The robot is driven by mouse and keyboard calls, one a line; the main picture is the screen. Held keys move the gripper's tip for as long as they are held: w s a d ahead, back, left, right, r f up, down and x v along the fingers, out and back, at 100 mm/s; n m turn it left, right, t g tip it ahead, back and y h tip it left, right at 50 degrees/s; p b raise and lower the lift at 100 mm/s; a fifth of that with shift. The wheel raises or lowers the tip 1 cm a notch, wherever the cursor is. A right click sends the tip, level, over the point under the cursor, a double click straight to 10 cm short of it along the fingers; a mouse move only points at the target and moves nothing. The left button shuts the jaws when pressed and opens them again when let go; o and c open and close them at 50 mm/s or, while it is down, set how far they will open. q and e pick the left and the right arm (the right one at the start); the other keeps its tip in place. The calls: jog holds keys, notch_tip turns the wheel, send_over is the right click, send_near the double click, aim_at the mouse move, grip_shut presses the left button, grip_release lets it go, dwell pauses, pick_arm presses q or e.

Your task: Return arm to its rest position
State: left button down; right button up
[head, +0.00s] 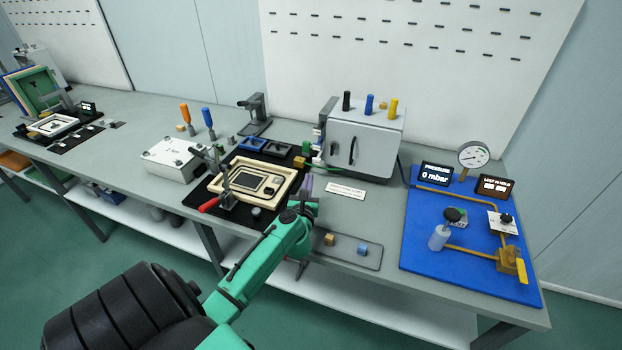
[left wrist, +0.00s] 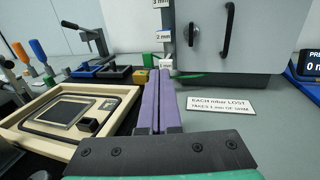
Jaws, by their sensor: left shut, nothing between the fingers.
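My left arm (head: 268,255) is green and black and reaches from the lower left over the front edge of the bench. My left gripper (head: 306,184) is beside the right side of the panel fixture, in front of the grey cabinet. In the left wrist view its two purple fingers (left wrist: 159,100) lie together with nothing between them. The fixture's cream frame (head: 286,195) holds a dark panel (head: 250,180) and sits on a black mat left of the gripper. It also shows at the left of the left wrist view (left wrist: 28,127). My right gripper is not in view.
The grey cabinet (head: 378,145) stands behind the gripper, with a white label plate (head: 346,190) before it. A small tray (head: 345,252) with two blocks lies at the front edge. A blue pressure board (head: 465,265) is at right. A red-handled clamp (head: 209,205) stands left.

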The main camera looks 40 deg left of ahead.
pick_arm(q)
jog(key=s+d+r+m+t+h, duration=0.1)
jog(key=d+m+h, duration=0.6)
jog(key=d+m, duration=0.4)
jog(key=s+d+r+m+t+h, duration=0.1)
jog(key=d+r+m+h, duration=0.1)
jog(key=d+m+h, duration=0.85)
jog(key=s+d+f+m+g, duration=0.5)
jog(key=s+f+m+g, duration=0.15)
jog(key=m, duration=0.75)
jog(key=s+a+f+m+g+y, duration=0.1)
jog(key=s+a+m+g+y, duration=0.3)
jog(key=s, duration=0.4)
jog(key=s+a+f+m+g+y, duration=0.25)
jog(key=s+a+m+y, duration=0.2)
jog(key=s, duration=0.35)
notch_tip(320, 180, down, 23)
jog(key=s+g, duration=0.2)
jog(key=s+a+f+g, duration=0.1)
jog(key=s+a+f, duration=0.1)
jog(key=s+f, duration=1.1)
jog(key=s, duration=0.3)
jog(key=shift+s+a+f+m+h, duration=0.2)
jog(key=shift+f+m+h, duration=0.1)
jog(key=shift+f+m, duration=0.1)
